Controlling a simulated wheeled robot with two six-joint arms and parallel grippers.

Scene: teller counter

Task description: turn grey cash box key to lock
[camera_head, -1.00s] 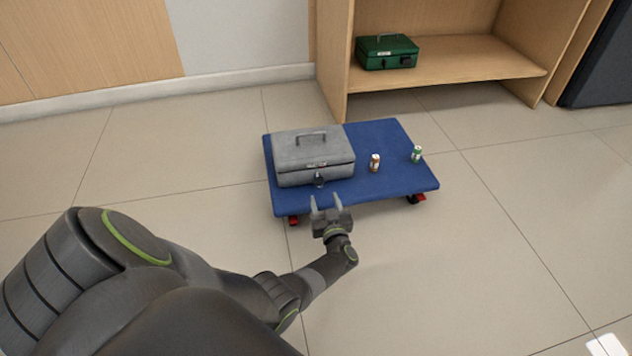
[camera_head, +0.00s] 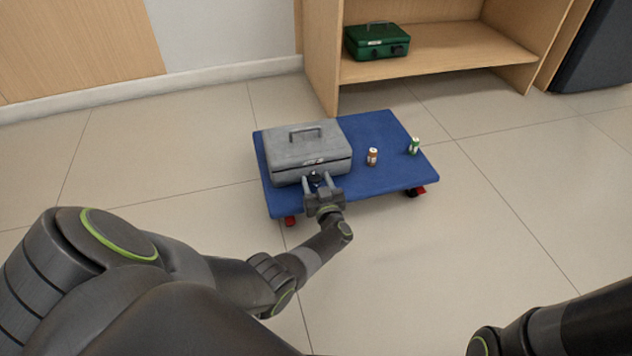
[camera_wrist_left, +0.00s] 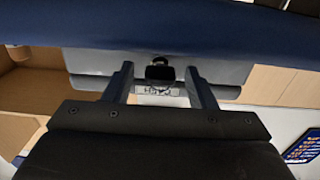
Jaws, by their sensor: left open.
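The grey cash box (camera_head: 300,149) sits closed on the left part of a blue wheeled platform (camera_head: 393,180), its handle on top. Its dark key (camera_head: 315,178) sticks out of the front face. My left gripper (camera_head: 317,181) is open at the front of the box, with one finger on either side of the key. In the left wrist view the key (camera_wrist_left: 160,72) shows between the two open fingers (camera_wrist_left: 158,82), apart from both; the box front (camera_wrist_left: 223,73) is behind it. My right gripper is not in view.
Two small containers, one brown (camera_head: 372,157) and one green (camera_head: 414,146), stand on the platform right of the box. A green cash box (camera_head: 376,41) rests on a wooden shelf (camera_head: 450,58) behind. The tiled floor around the platform is clear.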

